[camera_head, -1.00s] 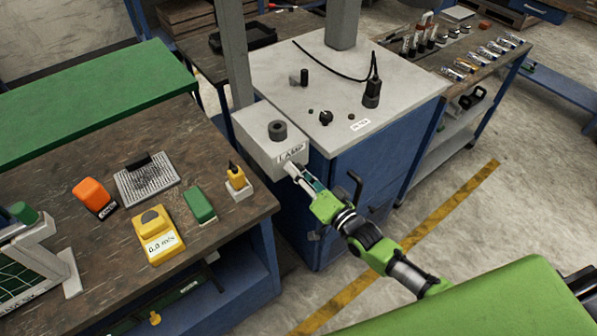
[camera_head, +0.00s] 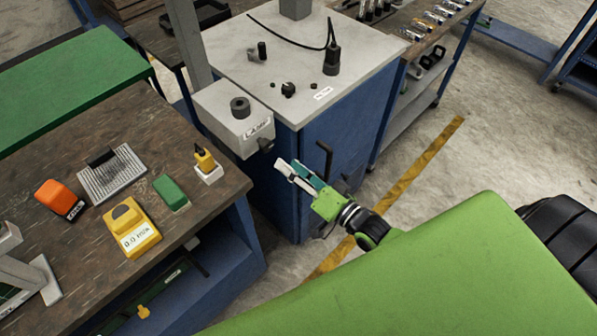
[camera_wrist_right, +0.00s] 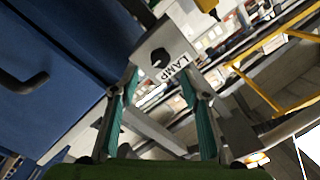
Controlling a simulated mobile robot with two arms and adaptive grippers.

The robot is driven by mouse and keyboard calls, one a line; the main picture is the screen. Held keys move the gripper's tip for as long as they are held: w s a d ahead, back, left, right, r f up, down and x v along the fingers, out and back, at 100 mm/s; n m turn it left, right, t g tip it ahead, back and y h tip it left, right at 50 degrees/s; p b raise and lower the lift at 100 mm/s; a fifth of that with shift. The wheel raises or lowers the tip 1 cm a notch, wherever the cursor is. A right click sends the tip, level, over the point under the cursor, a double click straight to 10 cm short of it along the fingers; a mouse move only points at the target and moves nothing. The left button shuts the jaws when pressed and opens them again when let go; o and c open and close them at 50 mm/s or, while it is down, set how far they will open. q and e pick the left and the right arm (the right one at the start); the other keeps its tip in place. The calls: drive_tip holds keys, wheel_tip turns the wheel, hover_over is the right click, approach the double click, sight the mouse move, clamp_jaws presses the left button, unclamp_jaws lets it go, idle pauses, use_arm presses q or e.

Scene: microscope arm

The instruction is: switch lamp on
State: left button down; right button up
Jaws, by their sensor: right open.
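The lamp box (camera_head: 233,118) is a light grey block labelled LAMP, fixed at the left front corner of the grey-topped blue cabinet. A black knob (camera_head: 265,144) sticks out of its front face, below and right of the label. A black round cap (camera_head: 240,107) is on its top. My right gripper (camera_head: 285,171) is open and empty, a little below and right of the box, apart from it. In the right wrist view the lamp box (camera_wrist_right: 178,62) and its dark knob (camera_wrist_right: 160,57) show ahead, beyond the two spread fingers (camera_wrist_right: 160,85). My left gripper is not in view.
The blue cabinet (camera_head: 345,115) stands behind my right gripper, with a black handle (camera_head: 324,158) on its front. A wooden workbench (camera_head: 150,115) at left holds an orange box (camera_head: 58,197), a yellow meter (camera_head: 131,228) and a green block (camera_head: 170,191).

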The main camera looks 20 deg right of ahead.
drive_tip(key=shift+v, duration=1.15)
drive_tip(key=s+d+f+n+g+h+b, duration=0.1)
drive_tip(key=s+d+f+g+h, duration=0.2)
drive_tip(key=f, duration=0.8)
drive_tip(key=s+d+f+n+g+b, duration=0.15)
drive_tip(key=s+f, duration=0.35)
drive_tip(key=f, duration=0.6)
drive_tip(key=s+d+f+n+g+h, duration=0.1)
drive_tip(key=s+f+g+h, duration=0.2)
drive_tip(key=f, duration=0.8)
drive_tip(key=s+a+f+n+g, duration=0.1)
drive_tip(key=s+f+g, duration=0.1)
drive_tip(key=s+f, duration=0.4)
drive_tip(key=s+a+f+n+g+b, duration=0.1)
drive_tip(key=s+f+g, duration=0.2)
drive_tip(key=s, duration=1)
drive_tip(key=s+a+f+n+g, duration=0.1)
drive_tip(key=s+f+n+g, duration=0.1)
drive_tip(key=s+f, duration=0.7)
drive_tip(key=shift+s+g+b, duration=0.25)
drive_tip(key=shift+g+b, duration=0.1)
drive_tip(key=shift+g, duration=0.4)
